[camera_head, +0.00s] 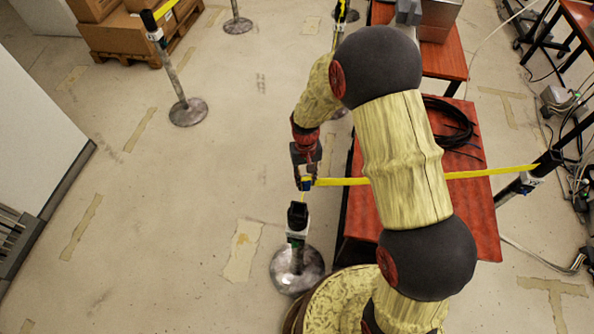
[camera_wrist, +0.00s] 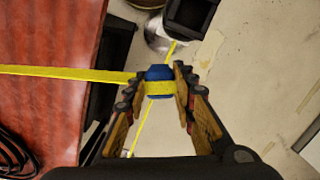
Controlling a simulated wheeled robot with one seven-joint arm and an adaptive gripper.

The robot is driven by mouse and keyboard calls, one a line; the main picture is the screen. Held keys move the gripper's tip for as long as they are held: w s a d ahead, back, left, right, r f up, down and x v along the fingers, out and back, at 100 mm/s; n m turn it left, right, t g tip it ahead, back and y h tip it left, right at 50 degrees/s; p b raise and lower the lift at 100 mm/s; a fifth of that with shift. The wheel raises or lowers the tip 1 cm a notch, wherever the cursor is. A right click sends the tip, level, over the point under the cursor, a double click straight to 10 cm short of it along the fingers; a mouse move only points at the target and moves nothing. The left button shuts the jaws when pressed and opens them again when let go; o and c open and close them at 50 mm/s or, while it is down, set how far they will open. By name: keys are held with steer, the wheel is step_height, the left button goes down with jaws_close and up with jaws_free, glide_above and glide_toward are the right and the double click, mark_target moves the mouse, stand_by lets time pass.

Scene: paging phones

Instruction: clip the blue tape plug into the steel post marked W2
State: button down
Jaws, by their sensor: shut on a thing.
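My gripper (camera_head: 303,172) is shut on the blue plug (camera_head: 306,185), with yellow tape (camera_head: 342,181) attached. In the wrist view, the fingertips (camera_wrist: 160,77) hold the blue plug (camera_wrist: 159,72) from both sides, with a yellow band across it. The tape runs right, behind my arm, to a black post (camera_head: 548,163). A steel post with a black head (camera_head: 297,215) and a round base (camera_head: 297,268) stands just below the gripper in the head view. Its head (camera_wrist: 190,14) shows at the top of the wrist view, apart from the plug. Its small label is unreadable, so I cannot confirm W2.
A red-brown table (camera_head: 480,215) with a black cable coil (camera_head: 452,122) stands right of the gripper, partly behind my arm. Another steel post (camera_head: 177,85) stands upper left. A thin yellow strip (camera_wrist: 141,130) passes below the gripper. Floor to the left is clear.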

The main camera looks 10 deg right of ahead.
steer(key=s+a+r+m+p, duration=0.1)
steer(key=s+a+r+p, duration=0.15)
steer(key=r, duration=0.35)
steer(key=s+a+r+m+p, duration=0.1)
steer(key=s+a+r+p, duration=0.2)
steer(key=r, duration=0.4)
steer(key=shift+s+d+f+m+b, duration=0.25)
steer(key=shift+s+f+m+b, duration=0.25)
steer(key=shift+f+b, duration=1.15)
steer(key=shift+s+d+f+m+b, duration=0.2)
steer(key=shift+s+f+m+b, duration=0.45)
steer(key=shift+f, duration=1.75)
steer(key=shift+s+d+f+m+b, duration=0.15)
steer(key=shift+s+d+f+b, duration=0.15)
steer(key=shift+f+b, duration=1.45)
steer(key=shift+f, duration=0.9)
steer(key=c, duration=1.8)
jaws_free()
steer(key=shift+s, duration=0.1)
steer(key=shift+o, duration=0.2)
